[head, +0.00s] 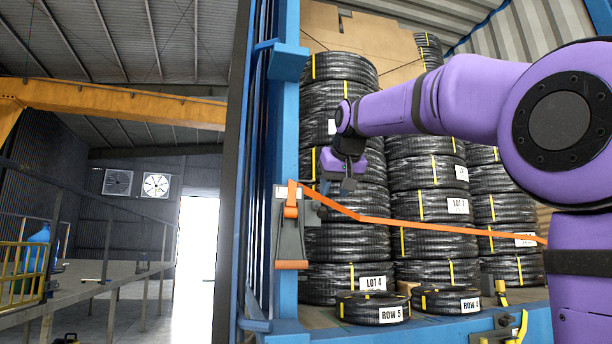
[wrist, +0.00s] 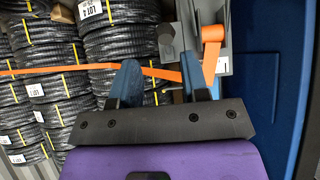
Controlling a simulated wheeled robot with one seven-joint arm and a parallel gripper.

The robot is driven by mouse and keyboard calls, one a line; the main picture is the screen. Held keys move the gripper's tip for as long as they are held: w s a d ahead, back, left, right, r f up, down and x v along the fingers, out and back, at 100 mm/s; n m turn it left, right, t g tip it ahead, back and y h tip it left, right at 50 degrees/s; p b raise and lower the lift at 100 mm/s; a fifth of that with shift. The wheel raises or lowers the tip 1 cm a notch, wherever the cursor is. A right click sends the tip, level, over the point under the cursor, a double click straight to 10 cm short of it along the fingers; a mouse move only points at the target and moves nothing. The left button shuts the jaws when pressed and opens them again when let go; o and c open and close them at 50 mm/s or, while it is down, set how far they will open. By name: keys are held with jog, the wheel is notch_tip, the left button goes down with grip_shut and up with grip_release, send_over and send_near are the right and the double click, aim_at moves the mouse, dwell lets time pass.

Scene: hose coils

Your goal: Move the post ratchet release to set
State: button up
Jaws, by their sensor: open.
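The post ratchet (head: 291,240) is a grey body with orange parts, fixed to the blue post in the head view. It also shows in the wrist view (wrist: 222,48), at the upper right. An orange strap (head: 430,226) runs from it to the right across the coils. A dark grey block (head: 312,213) sticks out at the ratchet's right side; I cannot tell for sure that it is the release. My gripper (head: 336,188) is open and empty, just above and right of the ratchet. In the wrist view its blue fingers (wrist: 160,72) stand apart, with the strap passing behind them.
Stacked black hose coils (head: 340,245) fill the container behind the strap. Low coils (head: 372,309) lie at the front. The blue post (head: 285,130) stands close to my gripper. A railed platform (head: 90,275) is at the left, with open floor beside it.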

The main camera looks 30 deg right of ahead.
aim_at(324, 211)
jog(key=shift+w+r+x, duration=0.1)
jog(key=shift+x, duration=2.05)
jog(key=shift+w+r+x, duration=0.1)
jog(key=shift+w+x, duration=0.05)
jog(key=shift+x, duration=2)
jog(key=shift+a, duration=0.15)
